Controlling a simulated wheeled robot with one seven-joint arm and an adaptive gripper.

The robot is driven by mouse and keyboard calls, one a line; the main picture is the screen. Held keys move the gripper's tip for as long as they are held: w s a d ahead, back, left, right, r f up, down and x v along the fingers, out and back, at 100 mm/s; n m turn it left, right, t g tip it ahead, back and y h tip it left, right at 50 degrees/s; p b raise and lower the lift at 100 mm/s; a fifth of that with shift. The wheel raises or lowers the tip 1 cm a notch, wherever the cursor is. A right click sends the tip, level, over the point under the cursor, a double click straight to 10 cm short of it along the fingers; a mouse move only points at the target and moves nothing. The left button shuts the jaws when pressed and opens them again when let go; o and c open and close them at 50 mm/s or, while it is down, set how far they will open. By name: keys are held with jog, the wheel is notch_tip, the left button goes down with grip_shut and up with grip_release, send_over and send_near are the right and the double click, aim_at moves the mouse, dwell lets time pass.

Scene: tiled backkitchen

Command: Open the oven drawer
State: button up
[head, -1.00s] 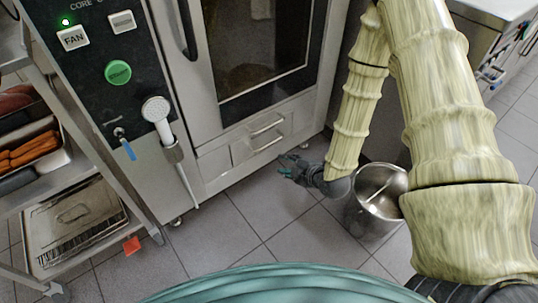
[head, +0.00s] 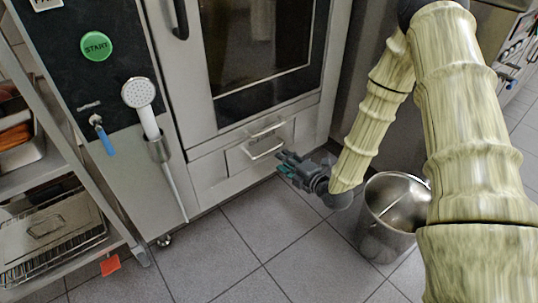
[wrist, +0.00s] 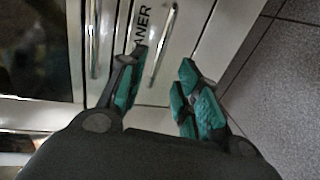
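The oven (head: 205,125) has a small steel drawer (head: 238,160) low on its front, below the glass door. The drawer looks closed. Its bar handle (head: 263,153) also shows in the wrist view (wrist: 163,45), beside the dark lettering that ends in "ANER". My gripper (head: 281,163) is just to the lower right of this handle in the head view. In the wrist view my gripper (wrist: 160,90) is open and empty, its teal fingers apart. The handle lies ahead of the gap between the fingertips, and I see no contact.
A second bar (head: 267,129) sits just above the drawer handle. A steel bucket (head: 395,215) stands on the floor right of my gripper, close to my arm. A hand shower (head: 140,98) hangs left of the oven, next to a rack (head: 85,180). The tiled floor in front is clear.

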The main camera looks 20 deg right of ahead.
aim_at(269, 151)
jog(key=shift+b+x, duration=1.95)
jog(key=shift+x, duration=2.75)
grip_shut()
